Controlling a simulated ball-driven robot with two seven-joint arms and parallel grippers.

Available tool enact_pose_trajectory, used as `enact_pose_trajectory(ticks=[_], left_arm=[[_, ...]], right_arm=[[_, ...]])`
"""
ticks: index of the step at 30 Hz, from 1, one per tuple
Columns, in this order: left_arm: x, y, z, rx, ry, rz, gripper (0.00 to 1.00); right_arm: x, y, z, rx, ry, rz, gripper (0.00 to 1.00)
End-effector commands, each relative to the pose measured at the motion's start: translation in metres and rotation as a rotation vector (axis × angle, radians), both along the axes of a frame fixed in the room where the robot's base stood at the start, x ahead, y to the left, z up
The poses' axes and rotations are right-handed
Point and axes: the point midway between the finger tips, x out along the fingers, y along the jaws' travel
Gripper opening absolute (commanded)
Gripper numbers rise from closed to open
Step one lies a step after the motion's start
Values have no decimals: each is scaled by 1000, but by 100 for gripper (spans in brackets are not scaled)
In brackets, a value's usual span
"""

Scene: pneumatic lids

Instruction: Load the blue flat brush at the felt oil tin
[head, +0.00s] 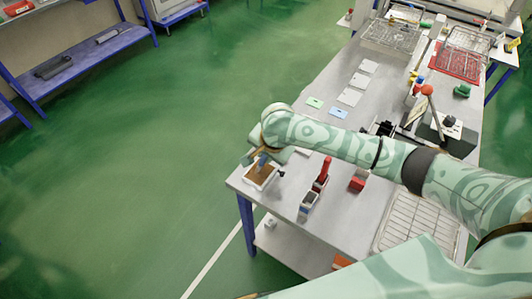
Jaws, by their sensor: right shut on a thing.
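The felt oil tin looks to be the small pale open tin with a brown surface inside (257,179), at the near left corner of the metal table. My right gripper (263,156) is directly above it, pointing down, and is shut on the blue flat brush (262,162). Only a short blue part of the brush shows; its lower end is at or just above the brown surface, and I cannot tell whether it touches. The wrist hides the upper part of the brush. My left gripper is not in view.
Right of the tin stand a red-handled tool (322,174), small containers (308,201) and a red block (357,184). A wire rack (407,222) lies at the near right. Flat plates (350,97) lie farther back. My right arm crosses above the table.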

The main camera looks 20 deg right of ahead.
Motion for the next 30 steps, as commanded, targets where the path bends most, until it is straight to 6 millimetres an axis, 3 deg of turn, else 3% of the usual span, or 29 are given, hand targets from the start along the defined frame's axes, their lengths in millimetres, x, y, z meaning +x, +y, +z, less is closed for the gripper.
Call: enact_pose_trajectory(ticks=[30], left_arm=[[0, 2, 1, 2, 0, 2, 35]], right_arm=[[0, 0, -7, 0, 1, 0, 0]])
